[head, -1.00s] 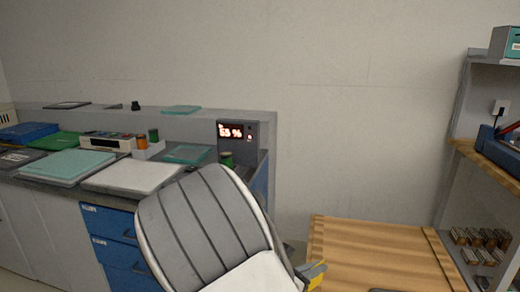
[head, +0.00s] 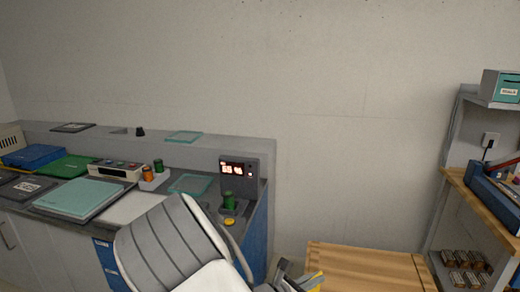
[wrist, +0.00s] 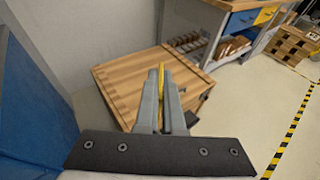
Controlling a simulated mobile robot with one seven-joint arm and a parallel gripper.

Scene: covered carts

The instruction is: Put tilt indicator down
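My gripper (head: 290,280) is low in the head view, in front of the wooden-topped box. In the wrist view my gripper (wrist: 164,92) has its two grey fingers close together with a thin yellow piece, which I take for the tilt indicator (wrist: 161,77), between them. The same yellow piece, the tilt indicator (head: 315,282), shows beside the fingertips in the head view. Most of it is hidden by the fingers, so its full shape cannot be told. In the wrist view it appears in front of the wooden box top (wrist: 130,85); whether it touches the box cannot be told.
A counter at left carries a teal case (head: 80,198), a green case (head: 66,166), spools and a display unit (head: 239,176). The slatted wooden box top (head: 360,268) looks bare. A shelf (head: 455,178) stands at right. Striped floor tape (wrist: 291,122) crosses open floor.

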